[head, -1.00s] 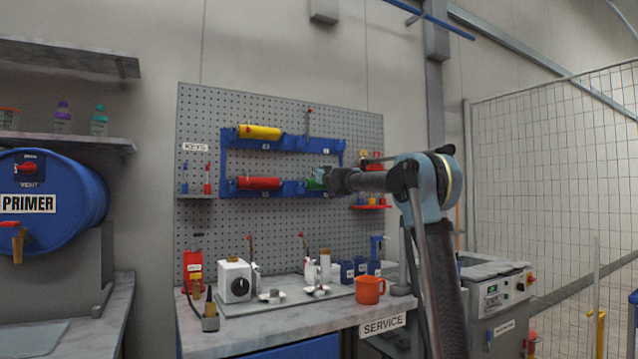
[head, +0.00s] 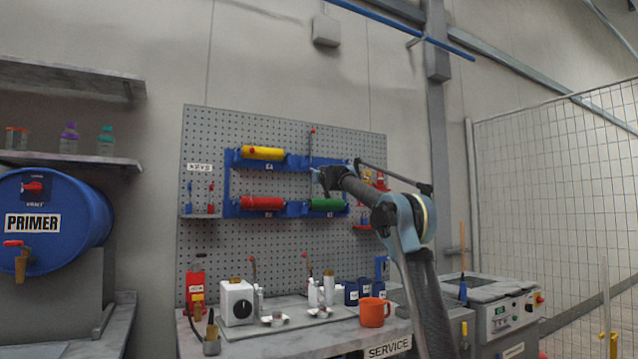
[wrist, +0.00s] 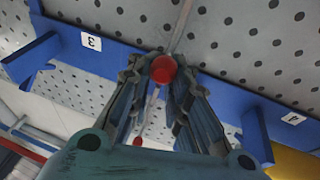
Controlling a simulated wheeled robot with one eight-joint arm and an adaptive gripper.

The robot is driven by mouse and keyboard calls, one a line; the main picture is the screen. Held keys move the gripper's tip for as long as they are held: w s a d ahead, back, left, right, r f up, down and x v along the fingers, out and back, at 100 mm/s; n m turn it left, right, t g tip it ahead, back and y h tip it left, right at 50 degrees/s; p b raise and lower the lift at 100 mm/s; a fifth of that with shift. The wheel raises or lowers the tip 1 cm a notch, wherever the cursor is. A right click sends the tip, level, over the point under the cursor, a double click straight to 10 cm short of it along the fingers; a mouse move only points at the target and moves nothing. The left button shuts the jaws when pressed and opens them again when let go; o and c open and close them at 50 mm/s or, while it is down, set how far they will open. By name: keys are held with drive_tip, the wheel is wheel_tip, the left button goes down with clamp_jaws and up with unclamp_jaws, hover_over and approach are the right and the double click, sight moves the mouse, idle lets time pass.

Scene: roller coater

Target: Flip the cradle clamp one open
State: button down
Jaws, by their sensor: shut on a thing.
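The blue cradle rack (head: 228,185) is on the pegboard. My gripper (head: 318,173) is at its right part, between the upper and lower rows, just above the green roller (head: 327,204). In the wrist view my gripper (wrist: 163,82) has its ribbed fingers around a red knob (wrist: 163,69) and is shut on it. A thin grey rod runs from near this knob to the picture's top edge. A second red-knobbed lever (wrist: 138,141) shows beyond the fingers; an upright red-tipped lever (head: 311,142) stands above the rack. I cannot tell which clamp is number one.
A yellow roller (head: 262,153) and a red roller (head: 262,203) lie in the rack's left cradles. Below, the service bench holds a white dial box (head: 236,303), small clamps and an orange mug (head: 374,312). A mesh fence (head: 550,180) stands at the right.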

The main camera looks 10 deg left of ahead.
drive_tip(key=shift+w+a+r, duration=0.3)
drive_tip(key=shift+w+a, duration=0.2)
drive_tip(key=shift+w, duration=0.15)
drive_tip(key=shift+w+a+r+g, duration=0.1)
drive_tip(key=shift+w+a+g, duration=0.2)
drive_tip(key=shift+w+g, duration=0.35)
drive_tip(key=shift+s+g, duration=0.1)
drive_tip(key=shift+g, duration=0.15)
drive_tip(key=c, duration=1.8)
unclamp_jaws()
drive_tip(key=shift+v, duration=5.9)
